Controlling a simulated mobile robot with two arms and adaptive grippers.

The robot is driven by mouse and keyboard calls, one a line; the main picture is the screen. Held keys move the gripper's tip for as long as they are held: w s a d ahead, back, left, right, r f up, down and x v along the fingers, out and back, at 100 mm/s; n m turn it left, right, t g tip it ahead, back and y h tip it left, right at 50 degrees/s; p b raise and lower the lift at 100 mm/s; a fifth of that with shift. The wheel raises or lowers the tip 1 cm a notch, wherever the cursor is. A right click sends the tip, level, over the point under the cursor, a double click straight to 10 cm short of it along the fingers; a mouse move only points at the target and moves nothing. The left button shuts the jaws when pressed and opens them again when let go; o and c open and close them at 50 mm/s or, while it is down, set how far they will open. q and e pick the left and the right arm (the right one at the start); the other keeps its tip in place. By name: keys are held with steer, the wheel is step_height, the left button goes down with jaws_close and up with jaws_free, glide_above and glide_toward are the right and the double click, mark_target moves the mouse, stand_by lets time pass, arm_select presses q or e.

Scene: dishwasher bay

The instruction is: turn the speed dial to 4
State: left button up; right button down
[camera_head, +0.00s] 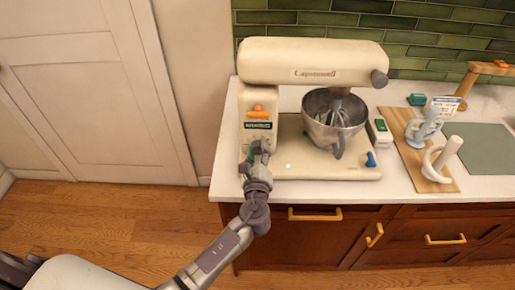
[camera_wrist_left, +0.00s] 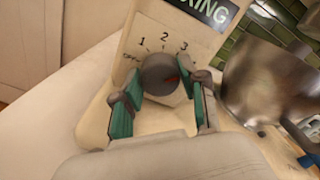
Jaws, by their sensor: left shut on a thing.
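The speed dial (camera_wrist_left: 158,74) is a round dark grey knob on the cream stand mixer (camera_head: 315,62). Around it in the left wrist view are the labels OFF, 1, 2 and 3; no 4 can be seen, and the right finger covers the area past 3. A small reddish mark shows on the dial's right side. My left gripper (camera_head: 257,155) is at the lower front of the mixer's column, its green-padded fingers (camera_wrist_left: 164,86) shut on the dial from both sides. In the head view the gripper hides the dial. My right gripper is not in view.
A steel bowl (camera_head: 327,118) sits on the mixer base, with a blue lever (camera_head: 371,159) at the base's right. Drawers (camera_head: 420,256) with yellow handles are below. Floor is free at left.

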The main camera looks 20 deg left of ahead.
arm_select(q)
steer(key=shift+m, duration=0.6)
steer(key=o, duration=1.1)
steer(key=shift+w, duration=0.1)
steer(key=shift+o, duration=0.2)
steer(key=v, duration=1.2)
